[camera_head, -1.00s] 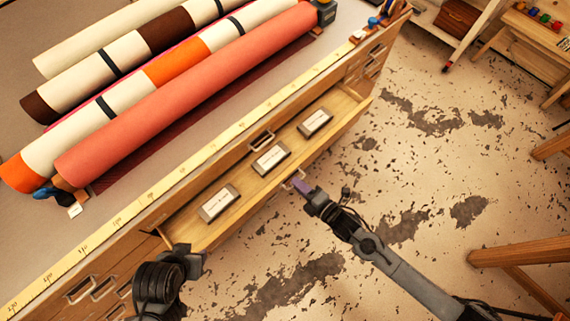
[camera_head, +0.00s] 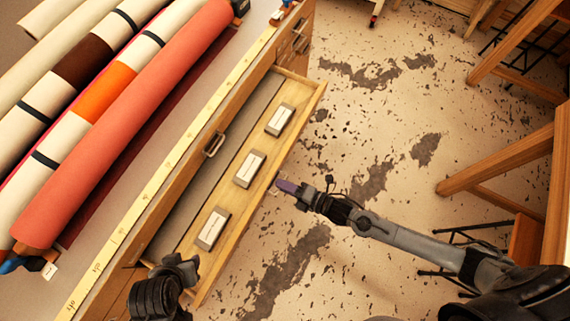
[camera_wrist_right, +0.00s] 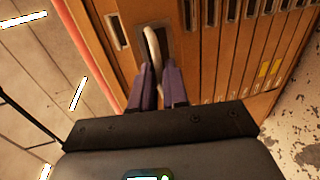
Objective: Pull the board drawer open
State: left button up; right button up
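The wooden drawer (camera_head: 262,190) stands pulled out from the bench front in the head view. Three grey blocks with white labels (camera_head: 250,168) lie in a row inside it. My right gripper (camera_head: 283,185) is at the outer side of the drawer front, near its middle. In the right wrist view the pale curved handle (camera_wrist_right: 153,45) runs between the purple fingers (camera_wrist_right: 159,75), which are closed around it. My left gripper (camera_head: 182,268) is dark and sits by the near end of the drawer; its fingers cannot be made out.
Fabric rolls (camera_head: 130,110) lie on the bench top behind a yellow measuring strip (camera_head: 165,172). Another drawer pull (camera_head: 213,144) is on the bench front behind the open drawer. Wooden trestle legs (camera_head: 500,160) stand at the right. The worn floor (camera_head: 370,110) between is mostly clear.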

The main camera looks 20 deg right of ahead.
jog(key=o, duration=0.3)
jog(key=p+v, duration=0.1)
jog(key=v, duration=0.9)
jog(key=shift+s+d, duration=0.25)
jog(key=shift+d, duration=0.05)
